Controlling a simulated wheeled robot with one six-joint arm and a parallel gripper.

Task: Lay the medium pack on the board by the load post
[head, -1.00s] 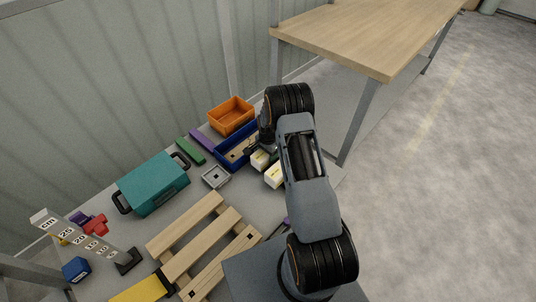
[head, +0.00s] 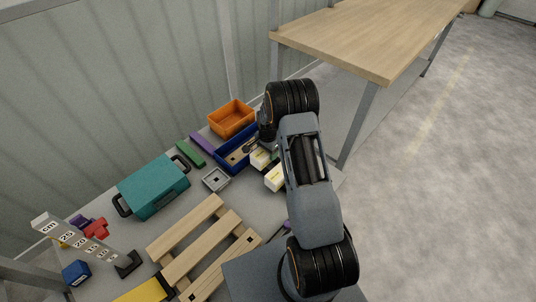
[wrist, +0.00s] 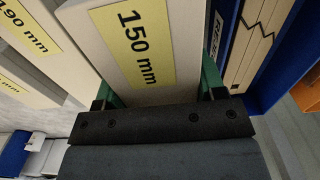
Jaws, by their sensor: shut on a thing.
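My gripper (wrist: 160,90) is shut on a cream pack with a yellow "150 mm" label (wrist: 133,40); its green-lined fingers lie on both sides. A "190 mm" pack (wrist: 32,35) lies left of it in the wrist view. Part of a third labelled pack (wrist: 18,88) shows further left. In the head view the held pack (head: 261,159) is by the gripper, and another cream pack (head: 275,178) lies nearer me. Which is medium is not marked. A slatted wooden board (head: 205,243) lies beside the upright post with a cm scale (head: 85,242).
A blue bin (head: 228,165) with wooden pieces stands by the gripper. An orange bin (head: 232,118), teal case (head: 152,185), small grey tray (head: 216,180) and green bar (head: 190,153) are near. A yellow-ended piece (head: 143,291), blue block (head: 76,272) and red part (head: 96,228) lie front left.

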